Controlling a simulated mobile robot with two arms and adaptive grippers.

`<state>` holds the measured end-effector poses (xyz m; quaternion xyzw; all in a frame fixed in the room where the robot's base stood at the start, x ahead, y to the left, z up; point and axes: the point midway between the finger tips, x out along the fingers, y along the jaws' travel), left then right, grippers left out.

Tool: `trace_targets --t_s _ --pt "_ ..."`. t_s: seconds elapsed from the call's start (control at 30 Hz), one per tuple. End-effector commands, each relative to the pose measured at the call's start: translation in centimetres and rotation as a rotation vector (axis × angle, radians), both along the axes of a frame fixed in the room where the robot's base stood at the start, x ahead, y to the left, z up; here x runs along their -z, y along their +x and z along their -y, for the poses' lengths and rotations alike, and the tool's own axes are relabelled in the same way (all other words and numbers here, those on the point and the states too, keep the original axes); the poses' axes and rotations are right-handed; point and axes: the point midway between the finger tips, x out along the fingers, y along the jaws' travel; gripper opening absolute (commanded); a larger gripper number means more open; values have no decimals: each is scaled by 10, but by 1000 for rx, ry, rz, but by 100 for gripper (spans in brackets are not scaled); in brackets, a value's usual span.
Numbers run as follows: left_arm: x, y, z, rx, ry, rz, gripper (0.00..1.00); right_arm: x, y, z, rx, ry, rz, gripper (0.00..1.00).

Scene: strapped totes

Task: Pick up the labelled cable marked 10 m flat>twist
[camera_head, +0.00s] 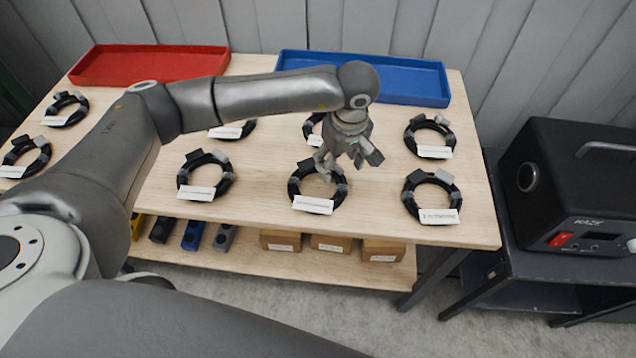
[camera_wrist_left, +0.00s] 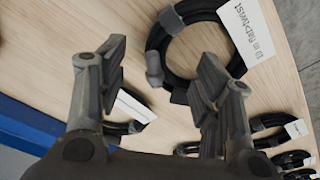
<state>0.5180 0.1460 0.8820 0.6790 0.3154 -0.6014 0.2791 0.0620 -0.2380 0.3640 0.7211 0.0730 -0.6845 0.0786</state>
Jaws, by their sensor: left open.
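The cable (camera_wrist_left: 158,42) is a black coil with grey clips, lying flat on the wooden table. Its white label (camera_wrist_left: 247,30) reads "10 m flat>twist" in the left wrist view. It appears to be the middle front coil (camera_head: 341,194) in the head view, where its label is too small to read. My left gripper (camera_head: 348,163) is open and empty, pointing down just above the back of that coil. In the left wrist view its two fingers (camera_wrist_left: 160,58) stand apart, with part of the coil behind them. My right gripper is not in view.
Several similar labelled coils lie around, including front left (camera_head: 182,178), front right (camera_head: 407,197) and back right (camera_head: 409,137). A red tray (camera_head: 150,77) and a blue tray (camera_head: 400,93) line the back. A black case (camera_head: 575,190) stands to the right. Boxes sit on the lower shelf (camera_head: 265,262).

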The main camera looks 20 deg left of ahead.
Motion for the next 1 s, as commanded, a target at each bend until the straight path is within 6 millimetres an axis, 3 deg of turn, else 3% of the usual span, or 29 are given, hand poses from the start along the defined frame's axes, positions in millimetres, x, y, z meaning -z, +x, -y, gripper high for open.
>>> trace_targets --t_s 0.3,0.6,1.0 --pt "42 1 -3 0 -2 -4 59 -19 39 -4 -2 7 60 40" --pt "49 2 -4 1 -1 -1 59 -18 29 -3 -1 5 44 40" --pt "48 2 -4 1 -1 -1 8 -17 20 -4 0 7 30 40"
